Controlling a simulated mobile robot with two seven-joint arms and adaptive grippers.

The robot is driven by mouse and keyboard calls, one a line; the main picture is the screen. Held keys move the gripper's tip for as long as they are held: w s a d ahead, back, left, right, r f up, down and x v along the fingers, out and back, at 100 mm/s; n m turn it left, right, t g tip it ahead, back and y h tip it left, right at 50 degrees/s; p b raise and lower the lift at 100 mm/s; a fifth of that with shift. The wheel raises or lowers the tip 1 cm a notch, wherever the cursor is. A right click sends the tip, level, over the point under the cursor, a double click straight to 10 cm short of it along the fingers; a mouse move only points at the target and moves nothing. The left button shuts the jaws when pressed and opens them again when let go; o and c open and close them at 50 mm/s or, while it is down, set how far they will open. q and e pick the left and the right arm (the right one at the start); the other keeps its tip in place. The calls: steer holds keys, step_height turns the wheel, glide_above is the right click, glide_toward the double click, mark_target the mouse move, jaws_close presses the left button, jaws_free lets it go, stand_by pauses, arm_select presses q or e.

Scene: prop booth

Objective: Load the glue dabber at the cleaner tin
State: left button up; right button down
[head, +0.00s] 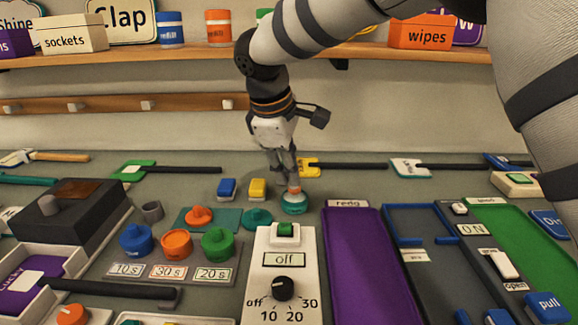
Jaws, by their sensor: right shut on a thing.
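My right gripper (288,183) reaches down from above at the back middle of the bench. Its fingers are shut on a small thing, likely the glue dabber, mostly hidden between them. Directly below the fingertips is a small round teal tin (293,207) with a pale band and orange-red at its top. I cannot tell whether the held thing is in the tin or only touching its top. A second round teal piece (257,218) sits to the left. No label naming glue or cleaner is readable. My left gripper is not in view.
Blue (227,188) and yellow (257,188) blocks stand left of the gripper. Blue, orange and green knobbed pots stand on a timed stand (172,272). A switch box (284,258) reading "off" and a purple tray (362,262) are in front. Long-handled tools lie behind.

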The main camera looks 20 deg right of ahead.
steer(key=shift+f, duration=0.65)
stand_by(0.9)
steer(key=shift+r, duration=0.1)
steer(key=shift+r, duration=3.45)
